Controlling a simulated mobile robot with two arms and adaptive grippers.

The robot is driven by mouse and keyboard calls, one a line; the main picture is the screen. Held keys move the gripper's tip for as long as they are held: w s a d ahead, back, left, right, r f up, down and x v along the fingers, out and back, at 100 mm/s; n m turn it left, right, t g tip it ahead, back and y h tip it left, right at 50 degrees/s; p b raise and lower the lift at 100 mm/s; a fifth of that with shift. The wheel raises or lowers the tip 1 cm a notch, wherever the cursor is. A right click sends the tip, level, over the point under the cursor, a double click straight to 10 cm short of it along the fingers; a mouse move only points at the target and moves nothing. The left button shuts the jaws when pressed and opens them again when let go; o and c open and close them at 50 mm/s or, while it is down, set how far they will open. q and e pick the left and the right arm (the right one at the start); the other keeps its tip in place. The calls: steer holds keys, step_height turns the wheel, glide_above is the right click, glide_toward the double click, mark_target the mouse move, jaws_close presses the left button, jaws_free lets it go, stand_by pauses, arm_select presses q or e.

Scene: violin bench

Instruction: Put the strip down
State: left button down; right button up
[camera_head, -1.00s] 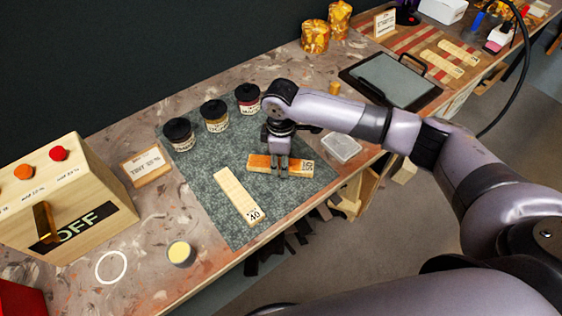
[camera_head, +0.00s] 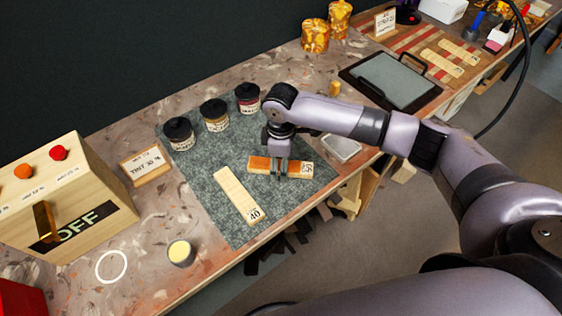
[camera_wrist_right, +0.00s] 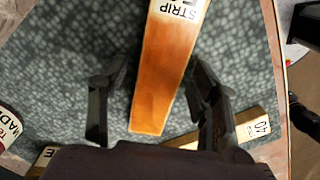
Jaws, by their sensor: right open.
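The strip (camera_head: 260,164) is a flat wooden bar, stained orange-brown with a pale labelled end, lying on the grey-green mat (camera_head: 205,165). In the right wrist view the strip (camera_wrist_right: 163,75) runs between my fingers, with a gap on each side. My right gripper (camera_head: 281,170) is open around the strip, pointing down, and hides part of its middle. It also shows in the wrist view (camera_wrist_right: 155,100). A pale, unstained strip marked 40 (camera_head: 238,193) lies on the mat to the left. My left gripper is not in view.
Several dark-lidded jars (camera_head: 214,114) stand along the mat's back edge. A clear, shallow box (camera_head: 343,148) is right of my gripper. A small cup (camera_head: 181,253) and the wooden switch box (camera_head: 62,185) are at the left. The mat's front lies near the bench edge.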

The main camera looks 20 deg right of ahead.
step_height(320, 180, up, 12)
steer(key=shift+r+b, duration=0.15)
steer(key=shift+b, duration=0.2)
stand_by(0.5)
